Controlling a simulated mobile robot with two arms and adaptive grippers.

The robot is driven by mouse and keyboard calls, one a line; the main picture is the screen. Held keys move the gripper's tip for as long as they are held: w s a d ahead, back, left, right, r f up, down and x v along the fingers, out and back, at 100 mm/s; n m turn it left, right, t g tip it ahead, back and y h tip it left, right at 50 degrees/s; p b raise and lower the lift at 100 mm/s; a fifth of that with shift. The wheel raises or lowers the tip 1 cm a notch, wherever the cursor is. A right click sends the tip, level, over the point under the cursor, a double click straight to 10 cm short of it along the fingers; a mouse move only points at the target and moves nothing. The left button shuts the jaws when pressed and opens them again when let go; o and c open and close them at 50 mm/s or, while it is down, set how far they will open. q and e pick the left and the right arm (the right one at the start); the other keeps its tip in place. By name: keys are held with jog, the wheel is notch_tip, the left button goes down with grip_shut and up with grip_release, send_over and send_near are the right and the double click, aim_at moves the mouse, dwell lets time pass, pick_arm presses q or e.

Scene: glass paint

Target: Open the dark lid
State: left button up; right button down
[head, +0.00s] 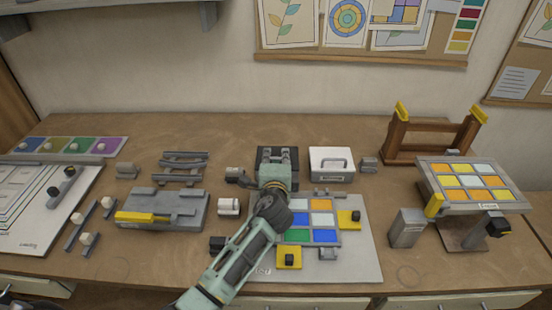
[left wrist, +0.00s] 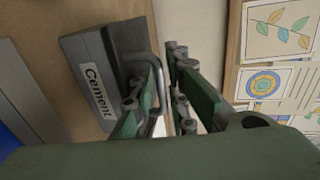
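The dark box (head: 262,155) with its lid stands at the table's middle in the head view. In the left wrist view the box (left wrist: 83,52) carries a "Cement" label, and a grey loop handle (left wrist: 155,67) sticks out from its dark lid (left wrist: 127,38). My left gripper (head: 278,153) is over the box. In the left wrist view its fingers (left wrist: 162,92) are apart, with the handle at the gap between them. One finger partly covers the handle, and I cannot tell whether it touches. The lid looks closed. My right gripper is not in view.
A white box with a handle (head: 332,164) stands close on the right. A panel of coloured glass tiles (head: 372,262) lies in front, under my left arm. A grey block fixture (head: 165,208) is at left, and a tilted tile frame (head: 475,188) at right. The back table strip is clear.

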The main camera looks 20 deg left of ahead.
pick_arm(q)
grip_shut()
jog(key=shift+f, duration=0.1)
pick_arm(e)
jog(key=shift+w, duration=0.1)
